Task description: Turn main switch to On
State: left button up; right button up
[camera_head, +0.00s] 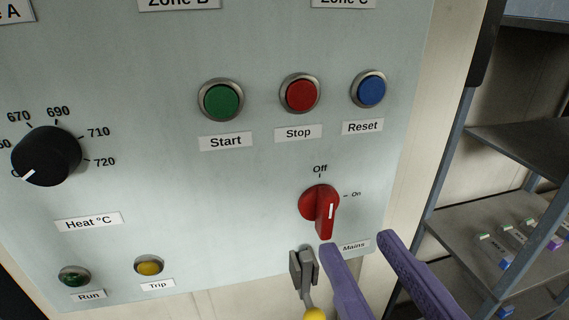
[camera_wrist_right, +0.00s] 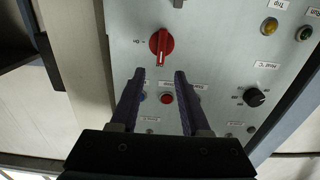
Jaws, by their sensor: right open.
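The red main switch (camera_head: 319,205) sits low on the right of the pale panel, above the Mains label (camera_head: 354,246). Its Off mark is above it and its On mark is to its right. Its raised grip is upright, with a white line; in the right wrist view the switch (camera_wrist_right: 161,43) has its white line on the Off side. My right gripper (camera_head: 359,245) is open and empty, its purple fingers just below and right of the switch, apart from it. In the right wrist view the gripper (camera_wrist_right: 159,76) has the switch beyond its fingertips. My left gripper is out of view.
A grey lever with a yellow knob (camera_head: 304,270) juts out below the switch, close to my fingers. Start (camera_head: 221,101), Stop (camera_head: 300,94) and Reset (camera_head: 370,90) buttons sit above. A heat dial (camera_head: 48,155) is at left. Metal shelves (camera_head: 490,225) stand at right.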

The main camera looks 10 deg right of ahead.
aim_at(332, 205)
jog(key=w+p, duration=0.1)
jog(key=w, duration=0.4)
jog(key=shift+w+a+r+p, duration=0.1)
jog(key=shift+w+p, duration=0.25)
jog(key=shift+w, duration=0.55)
jog(key=c, duration=0.7)
grip_shut()
